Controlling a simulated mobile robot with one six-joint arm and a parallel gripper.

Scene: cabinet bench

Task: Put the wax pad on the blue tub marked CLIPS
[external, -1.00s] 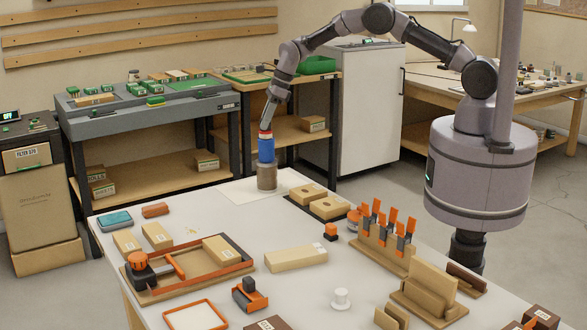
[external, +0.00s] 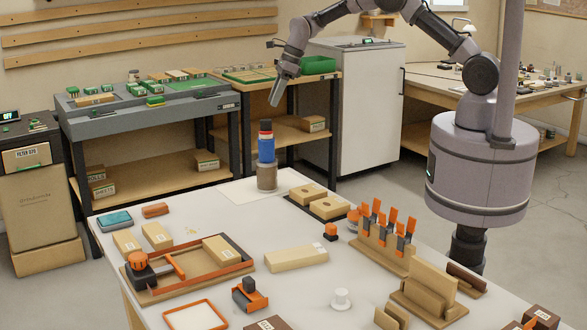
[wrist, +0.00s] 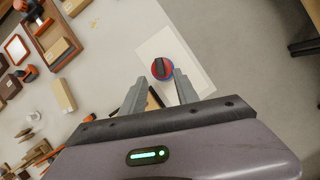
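A stack stands upright on a pale sheet on the table. Its base is a brown cylinder (external: 267,177), with a blue tub (external: 266,151) on it. A small red piece with a black top, probably the wax pad (external: 265,127), rests on the blue tub. In the wrist view the black top (wrist: 161,69) lies within a red and blue round outline. No CLIPS lettering is readable. My gripper (external: 275,102) is above the stack and slightly right, apart from it. In the wrist view my gripper (wrist: 160,92) has its fingers spread with nothing between them.
The pale sheet (external: 233,195) lies at the table's back edge. A wooden block with holes (external: 320,203) stands to the right. A teal tin (external: 115,221) and an orange block (external: 155,210) lie to the left. A long cardboard box (external: 296,257) lies in front.

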